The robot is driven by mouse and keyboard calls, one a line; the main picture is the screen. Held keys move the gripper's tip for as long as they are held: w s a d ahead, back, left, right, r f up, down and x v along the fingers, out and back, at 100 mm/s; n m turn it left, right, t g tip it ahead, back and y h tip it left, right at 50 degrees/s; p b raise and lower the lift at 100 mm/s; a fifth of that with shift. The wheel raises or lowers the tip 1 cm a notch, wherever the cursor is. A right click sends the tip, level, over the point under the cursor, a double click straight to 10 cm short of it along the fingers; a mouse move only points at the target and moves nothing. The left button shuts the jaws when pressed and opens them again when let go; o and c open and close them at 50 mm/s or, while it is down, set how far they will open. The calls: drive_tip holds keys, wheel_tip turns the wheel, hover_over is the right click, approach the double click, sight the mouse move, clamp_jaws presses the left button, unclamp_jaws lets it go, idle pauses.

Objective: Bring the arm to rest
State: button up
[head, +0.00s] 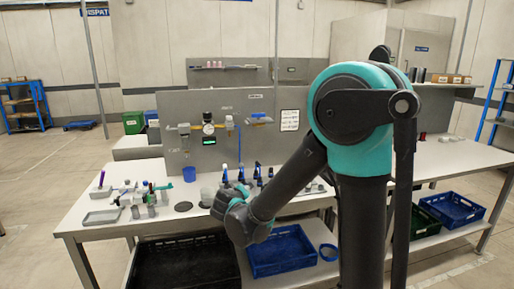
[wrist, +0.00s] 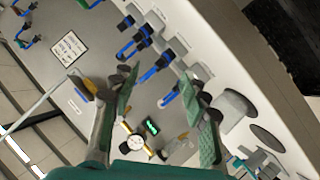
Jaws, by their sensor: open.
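My arm reaches from the right of the head view down and left over the workbench (head: 100,208). My gripper (wrist: 158,76) shows in the wrist view with its two green-padded fingers spread apart and nothing between them. In the head view the gripper (head: 222,203) is small and partly hidden by my own wrist, above the bench near its front edge. Beyond the fingers, the wrist view shows a row of blue and black tools (wrist: 148,50) and the grey back panel (wrist: 100,30), tilted. The gripper appears apart from the bench and tools.
A gauge (head: 208,128) is on the back panel. A black crate (head: 150,264) and a blue crate (head: 283,268) are below the bench front.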

drive_tip(key=s+d+f+m+g+h, duration=0.1)
drive_tip(key=s+d+f+m+g, duration=0.2)
drive_tip(key=d, duration=0.6)
drive_tip(key=s+d+f+m+g+h, duration=0.1)
drive_tip(key=s+d+f+g, duration=0.15)
drive_tip(key=s+d, duration=0.45)
drive_tip(key=s+d+f+m+g+y, duration=0.1)
drive_tip(key=s+d+f+g+y, duration=0.1)
drive_tip(key=s+d+f, duration=0.2)
drive_tip(key=s+d+f+m+g+y, duration=0.1)
drive_tip(key=s+d+f, duration=0.2)
drive_tip(key=s, duration=0.8)
drive_tip(key=shift+s+d+f+m+g+y, duration=0.2)
drive_tip(key=shift+d+f+m+g+y, duration=0.2)
drive_tip(key=shift+d, duration=0.25)
